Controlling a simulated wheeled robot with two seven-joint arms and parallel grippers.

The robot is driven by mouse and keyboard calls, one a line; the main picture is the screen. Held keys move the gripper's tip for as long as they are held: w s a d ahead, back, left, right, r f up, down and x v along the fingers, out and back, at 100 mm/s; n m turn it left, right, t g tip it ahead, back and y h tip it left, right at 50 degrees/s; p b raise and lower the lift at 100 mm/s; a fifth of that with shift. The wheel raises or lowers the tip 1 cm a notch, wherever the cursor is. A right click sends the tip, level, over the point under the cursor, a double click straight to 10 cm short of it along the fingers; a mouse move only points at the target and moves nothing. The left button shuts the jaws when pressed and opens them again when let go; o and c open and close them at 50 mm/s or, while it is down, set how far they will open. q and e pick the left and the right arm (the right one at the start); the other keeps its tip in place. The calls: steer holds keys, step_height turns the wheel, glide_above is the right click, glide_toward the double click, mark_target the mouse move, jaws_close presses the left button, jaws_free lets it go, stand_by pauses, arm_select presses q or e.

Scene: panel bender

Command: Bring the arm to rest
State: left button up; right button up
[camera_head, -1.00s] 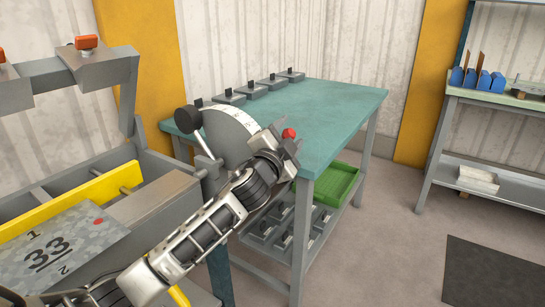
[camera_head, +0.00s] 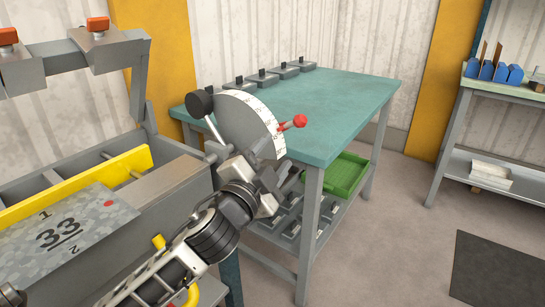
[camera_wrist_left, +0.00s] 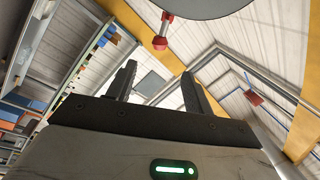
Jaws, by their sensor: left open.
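My left arm comes in from the lower left in the head view. Its gripper (camera_head: 268,183) is in front of the panel bender's round dial (camera_head: 246,124), near the red-knobbed lever (camera_head: 298,121). In the left wrist view the two dark fingers (camera_wrist_left: 160,84) stand apart with nothing between them. The red knob (camera_wrist_left: 160,42) and the dial's grey disc (camera_wrist_left: 208,5) show beyond the fingers, apart from them. My right gripper is not in view.
The bender's bed holds a grey sheet marked 33 (camera_head: 62,238) and a yellow bar (camera_head: 80,187). A teal table (camera_head: 335,105) stands behind, with a green crate (camera_head: 346,174) on its lower shelf. A dark mat (camera_head: 497,268) lies on open floor.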

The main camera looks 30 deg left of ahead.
arm_select(q)
steer(key=s+d+f+n+g+h+p, duration=0.2)
steer(key=s+d+f+n+g, duration=0.2)
steer(key=s+f, duration=0.5)
steer(key=s+d+f+n+g+h+p, duration=0.1)
steer(key=s+d+f+n+g+h, duration=0.2)
steer(key=s+d+f, duration=0.5)
step_height(320, 180, down, 8)
steer(key=shift+s+d+r+n+g+p, duration=0.15)
steer(key=shift+s+n+g+p, duration=0.25)
steer(key=shift+s+n+g, duration=0.4)
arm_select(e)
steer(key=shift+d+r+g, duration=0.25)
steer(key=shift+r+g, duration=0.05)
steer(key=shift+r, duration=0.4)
